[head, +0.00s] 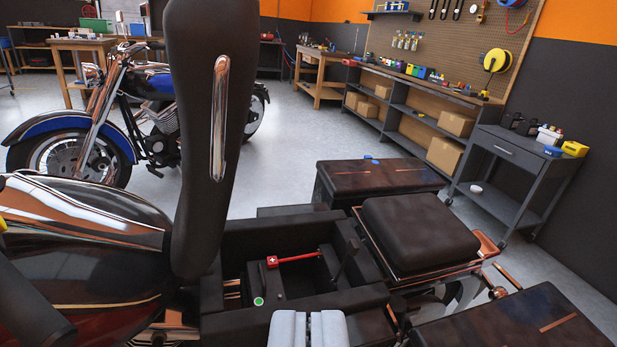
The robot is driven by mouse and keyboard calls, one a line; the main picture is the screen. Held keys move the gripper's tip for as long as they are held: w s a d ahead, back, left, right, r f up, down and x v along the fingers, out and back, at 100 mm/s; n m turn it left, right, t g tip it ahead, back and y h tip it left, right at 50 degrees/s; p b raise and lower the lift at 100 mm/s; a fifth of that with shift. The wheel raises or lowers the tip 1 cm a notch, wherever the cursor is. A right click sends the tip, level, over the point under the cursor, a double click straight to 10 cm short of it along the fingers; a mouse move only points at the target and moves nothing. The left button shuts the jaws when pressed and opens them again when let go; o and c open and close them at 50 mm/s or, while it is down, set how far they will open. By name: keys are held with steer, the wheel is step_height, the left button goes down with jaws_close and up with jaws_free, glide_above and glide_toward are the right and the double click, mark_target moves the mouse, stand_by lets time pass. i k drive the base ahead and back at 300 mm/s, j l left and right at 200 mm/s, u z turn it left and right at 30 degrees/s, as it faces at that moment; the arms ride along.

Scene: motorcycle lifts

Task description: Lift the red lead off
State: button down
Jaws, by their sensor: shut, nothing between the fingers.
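The red lead (298,257) runs across the open battery bay under the raised seat. Its left end is a red block with a white cross (272,262), which sits at the left of the bay on or close to the dark battery (300,278); I cannot tell how it is fastened. A green round mark (258,301) shows at the bay's near left corner. My gripper (309,318) is at the bottom middle of the head view, in front of the bay's near wall. Its two pale fingers are together with nothing between them, apart from the lead.
The raised black seat (205,130) stands upright left of the bay. A dark upright lever or strap (345,258) stands at the bay's right. The rear seat (420,232) and two dark panniers (380,176) lie to the right. A blue motorcycle (70,150) stands behind.

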mark_target(272, 261)
steer(key=k+l, duration=0.1)
steer(key=k, duration=0.5)
steer(key=k+l+u, duration=0.1)
steer(key=k, duration=0.55)
steer(key=i+l+u, duration=0.5)
steer(key=i+l, duration=0.95)
